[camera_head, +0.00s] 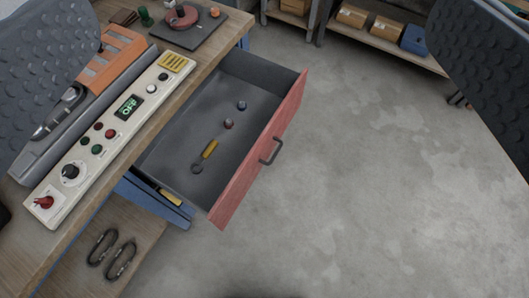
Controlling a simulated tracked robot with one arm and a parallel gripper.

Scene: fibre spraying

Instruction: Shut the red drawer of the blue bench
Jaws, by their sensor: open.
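The red drawer (243,183) of the blue bench (153,196) is pulled out to the right, with its grey inside showing. Its red front carries a dark bar handle (270,151) facing the open floor. Inside lie a yellow-handled tool (206,154) and a few small round pieces. My gripper (262,95) is open. One dark textured finger fills the upper left of the picture and the other the upper right, with the drawer seen between and beyond them. Neither finger touches the drawer in this view.
On the wooden bench top (140,152) are a control panel (108,135) with knobs and buttons and an orange-grey tool (100,85). Two carabiners (111,254) lie on a lower shelf. A shelf with boxes (385,22) stands at the back. The floor right of the drawer is clear.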

